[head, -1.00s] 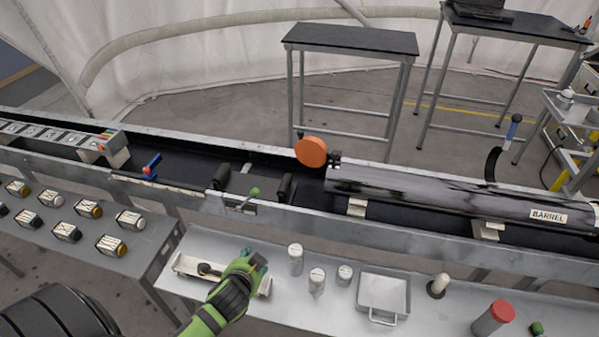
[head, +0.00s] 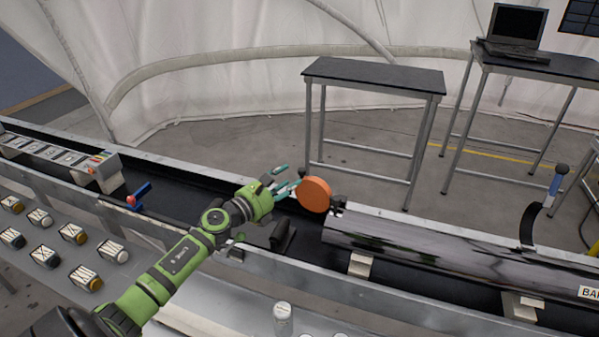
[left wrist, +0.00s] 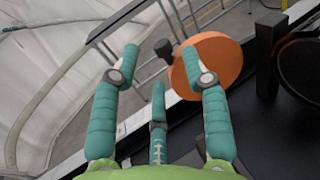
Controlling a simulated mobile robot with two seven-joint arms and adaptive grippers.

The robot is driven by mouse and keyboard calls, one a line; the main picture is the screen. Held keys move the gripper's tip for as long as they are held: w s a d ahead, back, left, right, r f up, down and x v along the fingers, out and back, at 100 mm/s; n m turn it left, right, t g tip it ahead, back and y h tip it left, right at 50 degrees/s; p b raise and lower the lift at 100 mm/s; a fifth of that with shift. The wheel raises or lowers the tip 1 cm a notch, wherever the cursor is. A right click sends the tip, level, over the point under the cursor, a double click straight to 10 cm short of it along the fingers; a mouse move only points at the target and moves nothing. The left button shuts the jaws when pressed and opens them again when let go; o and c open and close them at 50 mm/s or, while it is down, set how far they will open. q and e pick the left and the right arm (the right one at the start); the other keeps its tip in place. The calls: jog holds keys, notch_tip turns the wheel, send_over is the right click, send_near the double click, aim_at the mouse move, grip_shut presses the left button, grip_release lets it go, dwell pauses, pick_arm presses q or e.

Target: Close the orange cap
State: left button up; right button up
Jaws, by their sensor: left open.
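The orange cap (head: 314,195) is a round disc at the left end of the long grey barrel (head: 420,248). It stands swung open on a dark hinge at the barrel's back edge. My left gripper (head: 285,187), green with teal fingers, is open just left of the cap, over the black trough. In the left wrist view, the cap (left wrist: 222,62) is behind and beside the right finger of my gripper (left wrist: 165,70); I cannot tell whether they touch. The barrel's mouth is partly visible at the right of that view. My right gripper is not in view.
The black trough with metal rails (head: 480,262) runs across the scene. A black roller-like support (head: 282,236) stands left of the barrel. Several labelled jars lie on the lower left table. A curved black-and-blue handle (head: 545,205) rises behind the barrel. A black-topped table (head: 375,75) stands behind.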

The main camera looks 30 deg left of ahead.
aim_at(299, 172)
pick_arm(q)
jog(key=w, duration=0.3)
jog(key=shift+w+d, duration=0.15)
jog(key=shift+d, duration=0.1)
jog(key=shift+w+d+f, duration=0.15)
jog(key=shift+w, duration=0.8)
jog(key=shift+w+f, duration=0.1)
grip_shut()
pick_arm(e)
jog(key=shift+s+d+r, duration=0.25)
jog(key=shift+r, duration=0.05)
